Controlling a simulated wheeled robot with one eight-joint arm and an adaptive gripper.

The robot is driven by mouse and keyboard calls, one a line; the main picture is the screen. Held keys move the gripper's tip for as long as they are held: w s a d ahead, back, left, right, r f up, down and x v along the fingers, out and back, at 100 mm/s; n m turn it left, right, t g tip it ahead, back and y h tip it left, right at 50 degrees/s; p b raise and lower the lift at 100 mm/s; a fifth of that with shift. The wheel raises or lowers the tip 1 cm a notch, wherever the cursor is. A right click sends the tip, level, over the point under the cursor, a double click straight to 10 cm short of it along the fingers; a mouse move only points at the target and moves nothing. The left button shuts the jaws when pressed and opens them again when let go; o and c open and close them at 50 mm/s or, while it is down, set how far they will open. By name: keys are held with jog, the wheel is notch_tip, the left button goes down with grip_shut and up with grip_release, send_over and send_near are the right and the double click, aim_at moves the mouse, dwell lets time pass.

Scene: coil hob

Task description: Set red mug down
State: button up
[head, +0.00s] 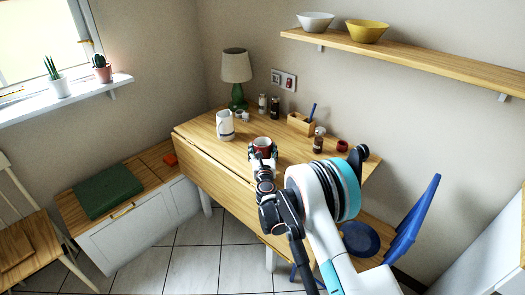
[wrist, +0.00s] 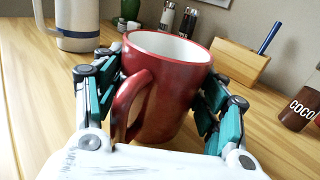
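The red mug (wrist: 165,95) is between the two fingers of my gripper (head: 262,158), with its white inside showing and its handle toward the wrist camera. In the wrist view, the teal-padded fingers of my gripper (wrist: 160,80) close on both sides of the mug's body. In the head view, the red mug (head: 263,143) is over the wooden table (head: 205,145), near its front edge. The mug looks about upright. Its base is partly hidden, so I cannot tell whether it touches the table.
A white jug (head: 225,125) stands left of the mug, with a green lamp (head: 237,95) behind. Shakers, a wooden box (head: 299,124), a brown cocoa jar (head: 319,140) and a small red item (head: 342,146) stand behind and right. Bare tabletop lies between the jug and mug.

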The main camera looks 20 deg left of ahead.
jog(key=shift+o, duration=1.1)
jog(key=shift+s+r, duration=0.1)
jog(key=shift+r, duration=0.05)
jog(key=p+v, duration=0.3)
jog(key=v, duration=0.9)
